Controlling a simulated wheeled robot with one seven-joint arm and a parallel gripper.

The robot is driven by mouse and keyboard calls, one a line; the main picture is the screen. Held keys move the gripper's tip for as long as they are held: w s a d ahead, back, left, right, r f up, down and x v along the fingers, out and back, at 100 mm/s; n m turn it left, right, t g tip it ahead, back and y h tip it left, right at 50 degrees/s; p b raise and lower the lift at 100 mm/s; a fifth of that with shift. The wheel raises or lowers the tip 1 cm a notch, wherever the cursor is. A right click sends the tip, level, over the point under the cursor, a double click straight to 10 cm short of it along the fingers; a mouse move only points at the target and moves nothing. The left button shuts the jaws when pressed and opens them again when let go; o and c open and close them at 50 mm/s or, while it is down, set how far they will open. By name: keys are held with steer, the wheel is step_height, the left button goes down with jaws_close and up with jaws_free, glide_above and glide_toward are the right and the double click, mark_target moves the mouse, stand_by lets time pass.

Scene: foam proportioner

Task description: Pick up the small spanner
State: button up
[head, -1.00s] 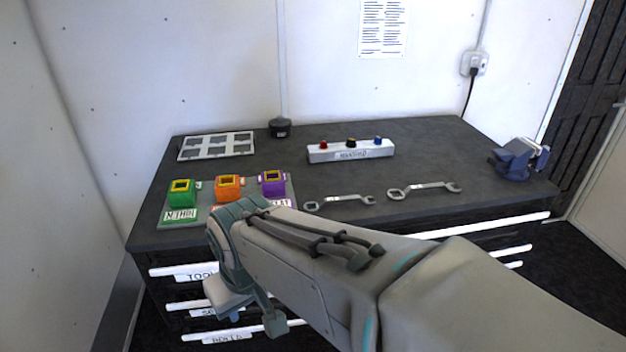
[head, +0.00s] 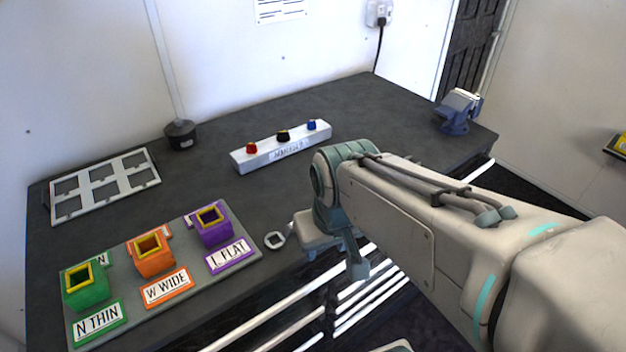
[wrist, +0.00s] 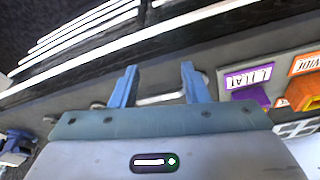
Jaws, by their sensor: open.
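The small spanner shows its silver ring end (head: 275,240) on the dark bench top in the head view, right of the purple holder's label. My arm hides the rest of it there. In the wrist view a pale stretch of its shaft (wrist: 160,99) appears between the two blue fingers of my gripper (wrist: 159,70). The gripper is open and empty. In the head view my gripper (head: 326,250) is low over the bench's front edge. I cannot tell how far the fingertips are from the bench. The larger spanner is hidden in the head view; an end (wrist: 50,118) shows left in the wrist view.
A grey board carries green (head: 86,287), orange (head: 151,255) and purple (head: 211,226) holders at the left. A white box with knobs (head: 282,150), a slotted frame (head: 62,205), a black pot (head: 181,136) and a blue vise (head: 456,115) stand farther back.

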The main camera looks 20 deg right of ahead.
steer(key=w+r+n+g, duration=0.1)
steer(key=w+r+n, duration=0.2)
steer(key=w+n, duration=0.6)
steer(key=w+r+n+g, duration=0.25)
steer(key=w+n, duration=0.25)
steer(key=n, duration=0.7)
steer(key=shift+t, duration=0.35)
step_height(320, 180, down, 7)
steer(key=shift+w+f+b, duration=0.15)
steer(key=shift+f+b, duration=0.05)
steer(key=shift+b, duration=0.45)
steer(key=shift+d+f, duration=0.15)
steer(key=shift+f, duration=1.15)
steer(key=shift+d+f, duration=0.15)
steer(key=shift+f, duration=1.1)
steer(key=shift+f, duration=0.25)
jaws_close()
